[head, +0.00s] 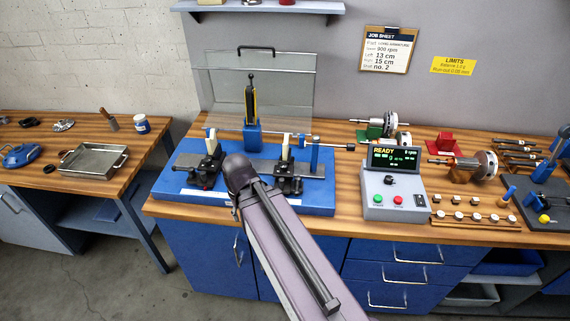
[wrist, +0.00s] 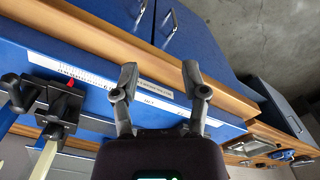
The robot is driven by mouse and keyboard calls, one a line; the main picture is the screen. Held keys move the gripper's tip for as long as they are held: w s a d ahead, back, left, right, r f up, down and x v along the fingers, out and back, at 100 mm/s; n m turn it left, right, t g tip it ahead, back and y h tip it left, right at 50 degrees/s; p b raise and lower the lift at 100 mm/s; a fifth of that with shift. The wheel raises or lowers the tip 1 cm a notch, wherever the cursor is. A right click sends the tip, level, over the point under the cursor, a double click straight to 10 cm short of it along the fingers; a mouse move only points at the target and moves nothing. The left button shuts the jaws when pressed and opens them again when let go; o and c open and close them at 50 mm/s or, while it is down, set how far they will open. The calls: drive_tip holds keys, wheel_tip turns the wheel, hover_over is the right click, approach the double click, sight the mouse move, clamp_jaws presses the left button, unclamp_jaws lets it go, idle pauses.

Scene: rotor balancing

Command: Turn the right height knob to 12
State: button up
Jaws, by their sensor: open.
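The balancing machine has a blue base (head: 318,197) on the bench. Its right pedestal (head: 286,150) carries black knobs (head: 289,185) low on its front. My arm crosses in front of the base, left of these knobs, and my gripper cannot be made out in the head view. In the wrist view my gripper (wrist: 158,80) is open and empty over the front of the base. Black knobs (wrist: 55,130) and a red pointer (wrist: 70,84) beside a printed scale are left of the fingers, apart from them. I cannot tell which pedestal these belong to. The scale is unreadable.
A control box (head: 393,205) reading READY is right of the base. The job sheet (head: 387,50) lists left 13 cm, right 15 cm. A side bench holds a metal tray (head: 93,161).

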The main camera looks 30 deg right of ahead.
drive_tip(key=shift+o, duration=1.2)
drive_tip(key=shift+w+d+r+p, duration=0.25)
drive_tip(key=shift+d+p, duration=0.05)
drive_tip(key=m+t+p, duration=0.2)
drive_tip(key=t+p, duration=0.2)
drive_tip(key=p, duration=0.6)
approach(284, 165)
wheel_tip(284, 165, up, 3)
drive_tip(key=s+a, duration=0.2)
drive_tip(key=shift+d+r+t+h, duration=0.3)
drive_tip(key=shift+d+r+h, duration=0.1)
drive_tip(key=shift+d, duration=0.1)
drive_tip(key=shift+f, duration=0.2)
drive_tip(key=b+x, duration=1.2)
drive_tip(key=x, duration=0.1)
drive_tip(key=shift+f, duration=0.25)
